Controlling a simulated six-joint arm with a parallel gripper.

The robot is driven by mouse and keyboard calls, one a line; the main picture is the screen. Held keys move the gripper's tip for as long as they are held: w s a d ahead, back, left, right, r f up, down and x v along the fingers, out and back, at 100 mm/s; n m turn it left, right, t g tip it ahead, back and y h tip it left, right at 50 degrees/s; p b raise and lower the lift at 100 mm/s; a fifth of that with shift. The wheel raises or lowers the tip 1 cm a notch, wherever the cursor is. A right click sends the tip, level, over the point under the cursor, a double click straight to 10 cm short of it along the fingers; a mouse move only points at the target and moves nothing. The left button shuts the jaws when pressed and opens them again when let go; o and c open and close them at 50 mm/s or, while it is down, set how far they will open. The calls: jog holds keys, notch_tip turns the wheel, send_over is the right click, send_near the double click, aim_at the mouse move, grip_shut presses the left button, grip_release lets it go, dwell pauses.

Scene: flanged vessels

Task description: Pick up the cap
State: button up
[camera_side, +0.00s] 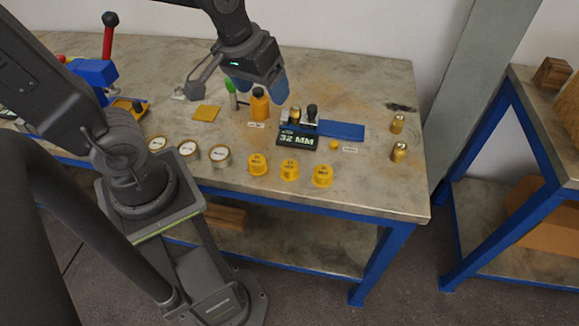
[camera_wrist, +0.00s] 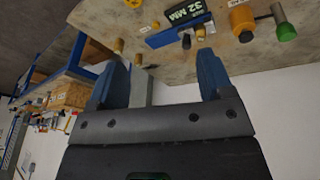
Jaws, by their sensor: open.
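Three yellow caps stand in a row near the front edge of the bench: a left one (camera_side: 257,165), a middle one (camera_side: 289,170) and a right one (camera_side: 322,176). Which one is the task's cap I cannot tell. A yellow piece, perhaps one of these caps, is cut off at the top of the wrist view (camera_wrist: 133,3). My gripper (camera_side: 259,90) is up over the back of the bench, behind the caps and apart from them. In the wrist view its two blue fingers (camera_wrist: 158,60) are spread apart with nothing held between them.
An orange bottle (camera_side: 260,105) stands near my gripper. A black "32 MM" block (camera_side: 297,140) and blue strip (camera_side: 342,131) lie behind the caps. Three round pale-topped pieces (camera_side: 189,150) sit left of them. Brass fittings (camera_side: 399,151) stand at right. A blue vise (camera_side: 93,72) is at left.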

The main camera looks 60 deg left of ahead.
jog(key=w+f+n+g, duration=0.2)
jog(key=w+f+n, duration=0.15)
jog(key=f, duration=0.25)
jog(key=w+f+n+g, duration=0.2)
jog(key=w+f+n, duration=0.15)
jog(key=f, duration=0.25)
send_over(289, 163)
jog(key=shift+n, duration=0.3)
notch_tip(289, 163, down, 8)
jog(key=shift+a, duration=0.15)
jog(key=shift+d+f, duration=0.2)
jog(key=shift+f, duration=2.5)
jog(key=c, duration=1)
jog(key=shift+o, duration=0.2)
